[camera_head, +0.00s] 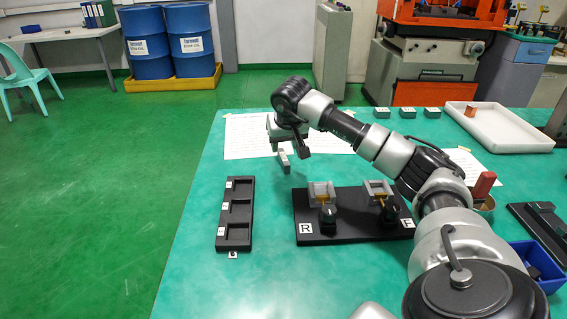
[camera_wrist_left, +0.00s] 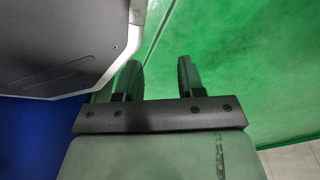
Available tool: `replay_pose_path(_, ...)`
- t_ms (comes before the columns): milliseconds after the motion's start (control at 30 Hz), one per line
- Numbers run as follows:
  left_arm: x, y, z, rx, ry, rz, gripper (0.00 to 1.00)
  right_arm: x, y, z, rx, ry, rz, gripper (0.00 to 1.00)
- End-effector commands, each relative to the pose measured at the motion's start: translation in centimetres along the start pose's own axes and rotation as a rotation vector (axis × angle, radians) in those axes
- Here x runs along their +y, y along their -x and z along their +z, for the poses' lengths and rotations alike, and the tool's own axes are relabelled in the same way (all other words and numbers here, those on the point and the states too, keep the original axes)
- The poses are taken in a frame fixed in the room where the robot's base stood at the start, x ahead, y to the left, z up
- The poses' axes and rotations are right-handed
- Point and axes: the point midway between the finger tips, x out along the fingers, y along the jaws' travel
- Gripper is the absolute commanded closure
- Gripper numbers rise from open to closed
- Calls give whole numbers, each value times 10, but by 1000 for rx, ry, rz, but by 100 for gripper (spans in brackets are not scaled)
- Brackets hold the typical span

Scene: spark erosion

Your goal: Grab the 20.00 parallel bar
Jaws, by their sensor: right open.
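A small grey bar (camera_head: 284,162) stands on the teal table below my right gripper. It looks like a parallel bar, but I can read no size on it. My right gripper (camera_head: 289,152) is open just above the bar, its fingers apart. I cannot tell whether they touch the bar. My left gripper (camera_wrist_left: 158,76) shows in the left wrist view, its fingers apart with nothing between them. It is not seen in the head view.
A black tray (camera_head: 236,247) with three empty-looking pockets lies on the left. A black base (camera_head: 345,232) marked R and F carries two clamps. Several small dark green blocks (camera_head: 407,112) and a white tray (camera_head: 525,148) stand behind. The front left of the table (camera_head: 215,285) is clear.

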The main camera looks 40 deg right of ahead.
Motion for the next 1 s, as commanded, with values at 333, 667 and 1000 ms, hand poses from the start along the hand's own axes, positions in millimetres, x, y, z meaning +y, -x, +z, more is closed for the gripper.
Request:
replay_pose_path(333,0,4,-8,4,1,-1,61,2,-36,0,-3,-2,-3,51)
replay_pose_path(667,0,8,-17,7,1,-1,61,3,-71,-1,0,-2,-4,51)
replay_pose_path(1000,0,9,-17,8,2,0,61,3,-71,-1,1,-2,-4,72)
